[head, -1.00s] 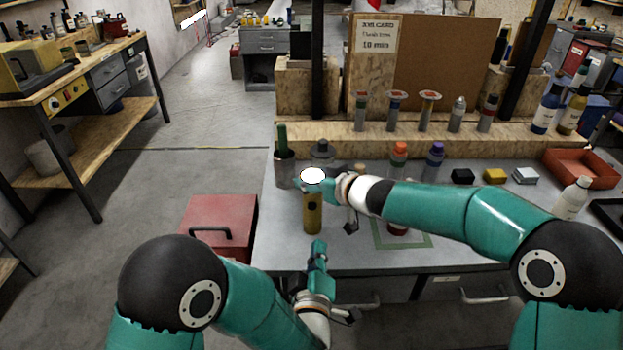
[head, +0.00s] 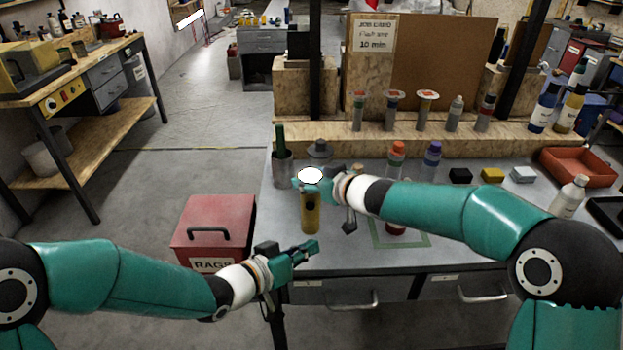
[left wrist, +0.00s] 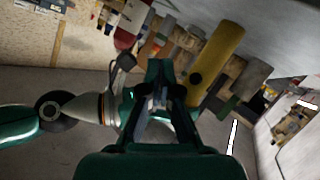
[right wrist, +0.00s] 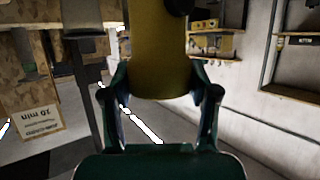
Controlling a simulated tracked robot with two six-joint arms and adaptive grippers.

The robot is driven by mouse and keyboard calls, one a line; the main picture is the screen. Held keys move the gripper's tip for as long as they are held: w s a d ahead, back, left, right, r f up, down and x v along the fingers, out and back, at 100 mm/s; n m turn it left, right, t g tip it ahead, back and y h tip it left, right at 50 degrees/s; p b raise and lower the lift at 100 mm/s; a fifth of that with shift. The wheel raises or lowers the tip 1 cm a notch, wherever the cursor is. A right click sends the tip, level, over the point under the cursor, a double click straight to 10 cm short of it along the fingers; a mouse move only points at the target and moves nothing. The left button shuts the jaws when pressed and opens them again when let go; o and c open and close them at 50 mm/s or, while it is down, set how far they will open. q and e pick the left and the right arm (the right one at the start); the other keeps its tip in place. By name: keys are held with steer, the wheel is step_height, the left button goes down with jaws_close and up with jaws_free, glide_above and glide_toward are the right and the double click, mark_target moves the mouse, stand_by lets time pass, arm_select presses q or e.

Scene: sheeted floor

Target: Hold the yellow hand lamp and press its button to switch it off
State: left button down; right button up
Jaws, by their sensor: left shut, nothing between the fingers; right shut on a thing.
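The yellow hand lamp (head: 310,218) is upright over the front left of the grey bench, its top glowing white (head: 310,175). I cannot tell whether its base touches the bench. My right gripper (head: 306,185) is shut around its upper body; the yellow body (right wrist: 160,60) fills the jaws in the right wrist view. A dark round button (left wrist: 195,78) shows on the lamp's side in the left wrist view. My left gripper (head: 314,246) is shut and empty, just below and in front of the lamp, apart from it in the head view.
A red box marked RAGS (head: 214,225) stands on the floor left of the bench. A tin (head: 283,170) and orange-capped (head: 396,160) and purple-capped (head: 431,160) bottles stand behind. A green square outline (head: 415,243) lies right of the lamp.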

mark_target(307, 215)
arm_select(q)
steer(key=w, duration=0.9)
steer(key=shift+f, duration=0.1)
stand_by(1.4)
steer(key=shift+w, duration=0.45)
stand_by(0.3)
steer(key=shift+s, duration=0.55)
